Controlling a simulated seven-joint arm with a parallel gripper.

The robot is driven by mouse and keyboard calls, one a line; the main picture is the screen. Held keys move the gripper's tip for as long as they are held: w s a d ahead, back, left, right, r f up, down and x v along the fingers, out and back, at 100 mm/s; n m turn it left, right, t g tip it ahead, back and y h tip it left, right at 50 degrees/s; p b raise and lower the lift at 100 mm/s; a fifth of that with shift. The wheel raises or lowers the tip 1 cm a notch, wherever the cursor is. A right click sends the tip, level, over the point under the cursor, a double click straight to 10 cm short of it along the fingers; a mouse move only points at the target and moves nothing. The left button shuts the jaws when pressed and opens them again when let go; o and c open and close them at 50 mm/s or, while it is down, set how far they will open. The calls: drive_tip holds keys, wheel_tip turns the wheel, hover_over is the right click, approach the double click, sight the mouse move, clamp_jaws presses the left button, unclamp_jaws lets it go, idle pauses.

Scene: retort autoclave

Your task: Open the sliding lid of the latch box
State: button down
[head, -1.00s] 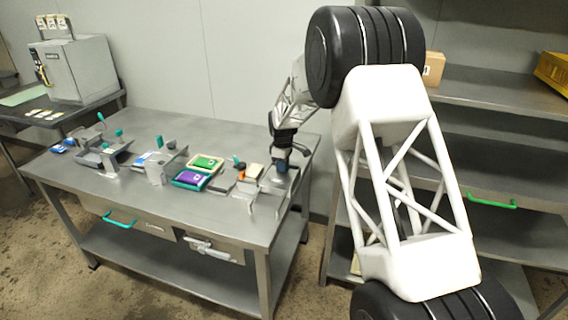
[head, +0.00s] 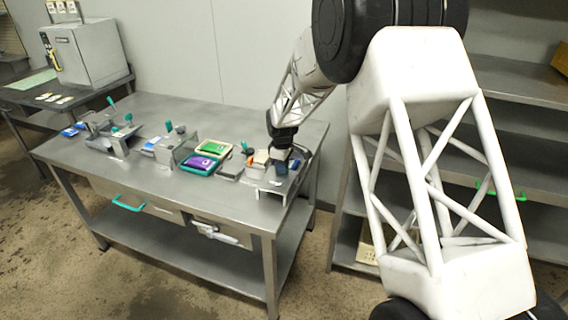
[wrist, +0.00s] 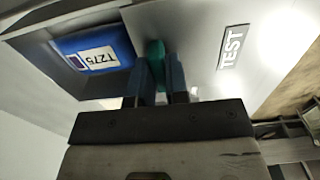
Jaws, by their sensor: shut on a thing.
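The latch box (head: 270,187) stands at the right end of the steel table. In the wrist view its grey lid (wrist: 205,30) carries a TEST label. A teal handle (wrist: 155,50) stands on the lid. My gripper (wrist: 160,70) is shut on this handle, one dark finger on each side. Left of the handle, the box is uncovered and shows a blue pouch (wrist: 92,50) marked T275. The lid is at least partly open. In the head view my gripper (head: 279,152) is over the box and hides much of the lid and the handle.
Left of the box are a green pouch (head: 213,147) and a purple pouch (head: 200,162) in trays. Metal fixtures (head: 112,140) with teal handles stand further left. A grey cabinet (head: 85,52) is at the back left. The front strip of the table is clear.

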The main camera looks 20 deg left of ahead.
drive_tip(key=c, duration=1.1)
unclamp_jaws()
drive_tip(key=shift+r, duration=0.1)
drive_tip(key=shift+r, duration=3.85)
